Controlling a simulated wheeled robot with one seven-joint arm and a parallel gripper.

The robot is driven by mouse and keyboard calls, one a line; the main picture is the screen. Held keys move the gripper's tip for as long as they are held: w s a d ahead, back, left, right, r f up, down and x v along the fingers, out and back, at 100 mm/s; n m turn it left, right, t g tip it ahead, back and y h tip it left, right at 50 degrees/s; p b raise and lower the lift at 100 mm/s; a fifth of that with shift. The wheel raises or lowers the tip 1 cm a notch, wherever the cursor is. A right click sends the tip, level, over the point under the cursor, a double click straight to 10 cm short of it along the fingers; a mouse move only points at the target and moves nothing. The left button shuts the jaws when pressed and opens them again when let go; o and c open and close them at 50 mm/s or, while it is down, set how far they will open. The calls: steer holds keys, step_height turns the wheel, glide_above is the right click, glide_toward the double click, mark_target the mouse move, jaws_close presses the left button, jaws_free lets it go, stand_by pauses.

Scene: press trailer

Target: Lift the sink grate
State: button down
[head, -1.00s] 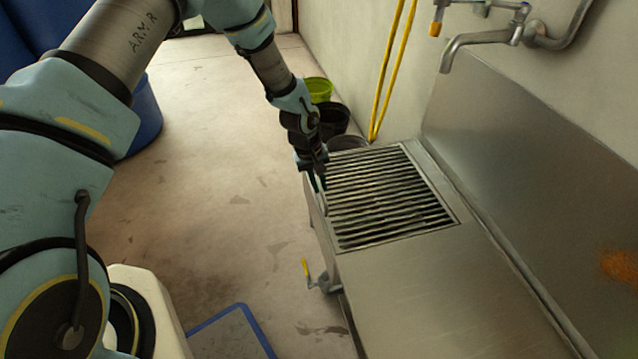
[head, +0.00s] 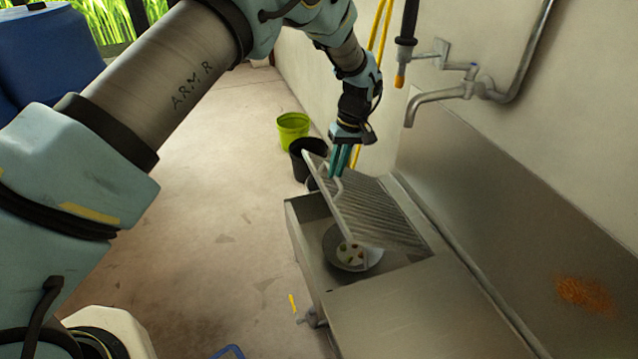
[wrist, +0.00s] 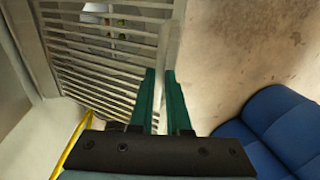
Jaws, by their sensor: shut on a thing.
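The sink grate (head: 378,218) is a slatted metal panel, tilted up over the open sink basin. Its left edge is raised and its right side stays low by the basin's right edge. In the wrist view the fingers (wrist: 161,82) close around the grate's edge bar, and the slats (wrist: 95,50) spread to the left. The exact grip contact is partly hidden.
Under the grate, a round drain bowl (head: 350,254) with small coloured bits shows in the basin. A steel counter (head: 425,310) lies in front and a tap (head: 440,95) hangs at the wall. A black bucket (head: 306,158) and a green bucket (head: 292,128) stand on the floor behind.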

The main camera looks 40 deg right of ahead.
steer(key=s+d+r, duration=0.2)
steer(key=d+r, duration=0.1)
steer(key=d, duration=0.3)
steer(key=shift+s+r+p, duration=0.35)
steer(key=shift+s+p, duration=0.05)
steer(key=shift+p, duration=0.05)
steer(key=shift+s, duration=0.1)
steer(key=c, duration=1.1)
jaws_free()
steer(key=shift+f, duration=0.1)
steer(key=shift+o, duration=1.1)
steer(key=shift+w+r, duration=0.2)
steer(key=shift+w, duration=0.05)
steer(key=shift+r, duration=0.1)
steer(key=w+v, duration=0.1)
steer(key=v, duration=0.9)
steer(key=shift+s+r, duration=0.3)
steer(key=shift+s, duration=0.15)
